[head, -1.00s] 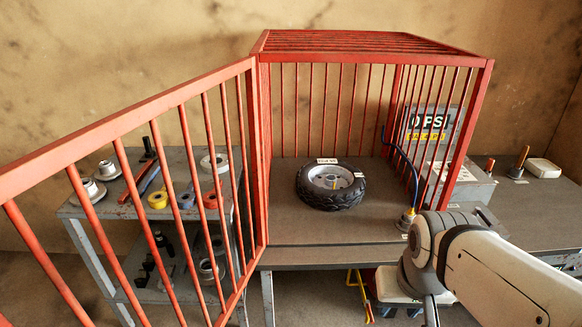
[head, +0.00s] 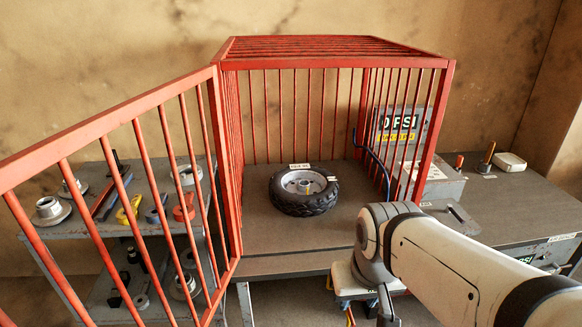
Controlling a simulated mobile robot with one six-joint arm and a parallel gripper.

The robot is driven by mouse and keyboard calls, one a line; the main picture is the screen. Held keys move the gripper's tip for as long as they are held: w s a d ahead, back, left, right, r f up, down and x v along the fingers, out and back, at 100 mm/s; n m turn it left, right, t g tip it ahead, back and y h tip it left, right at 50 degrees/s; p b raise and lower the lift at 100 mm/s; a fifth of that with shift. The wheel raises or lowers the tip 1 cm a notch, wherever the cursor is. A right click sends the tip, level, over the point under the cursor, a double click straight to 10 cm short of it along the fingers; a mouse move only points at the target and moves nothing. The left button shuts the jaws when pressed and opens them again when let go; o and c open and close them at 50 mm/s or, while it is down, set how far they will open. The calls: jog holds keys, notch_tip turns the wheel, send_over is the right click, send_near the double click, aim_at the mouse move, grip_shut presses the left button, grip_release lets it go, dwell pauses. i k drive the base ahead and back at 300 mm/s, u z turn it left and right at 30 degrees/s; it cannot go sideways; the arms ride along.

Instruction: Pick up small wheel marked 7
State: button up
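A small wheel (head: 303,191) with a black knobby tyre and a silver rim lies flat on the bench inside the open red cage (head: 340,47). A small white label (head: 300,166) stands at its back edge; its writing is too small to read. My arm reaches in from the lower right, in front of the cage and right of the wheel. The gripper itself is not visible; only arm links show, and a dark part hangs below the joint, apart from the wheel.
The red cage door (head: 110,130) stands open to the left. Behind it, a grey shelf (head: 155,222) holds hubs, tape rolls and tools. A blue hose (head: 374,165) hangs at the cage's right side. A grey PSI-marked box (head: 437,181) stands right of the cage. The bench front (head: 300,240) is clear.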

aim_at(304, 190)
jog(key=i, duration=0.9)
jog(key=u, duration=0.05)
